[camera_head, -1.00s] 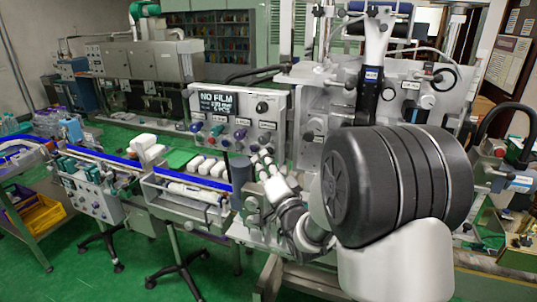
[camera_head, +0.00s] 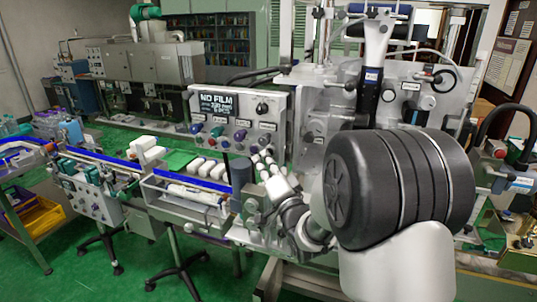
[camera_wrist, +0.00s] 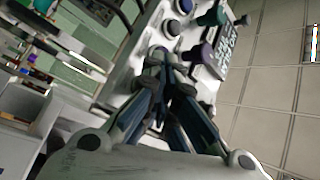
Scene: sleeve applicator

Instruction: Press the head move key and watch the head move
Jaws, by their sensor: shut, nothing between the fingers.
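A control panel (camera_head: 275,105) with a dark display (camera_head: 222,103) reading "NO FILM" stands at the centre, with a row of coloured knobs and buttons (camera_head: 217,131) below the display. Labels are too small to read, so I cannot tell which is the head move key. My gripper (camera_head: 262,157) is shut and empty, low in front of the panel's right part. In the wrist view my fingers (camera_wrist: 163,62) are together close to the panel (camera_wrist: 145,55), with a purple knob (camera_wrist: 207,52) and a green knob (camera_wrist: 207,19) beyond them. I cannot tell whether the fingertips touch a key.
A conveyor with white boxes (camera_head: 148,145) and blue rails (camera_head: 100,157) runs left of the panel. A machine column (camera_head: 376,60) with hoses rises behind my arm on the right. A trolley with a yellow bin (camera_head: 42,215) stands at the far left. Green floor (camera_head: 80,280) shows at lower left.

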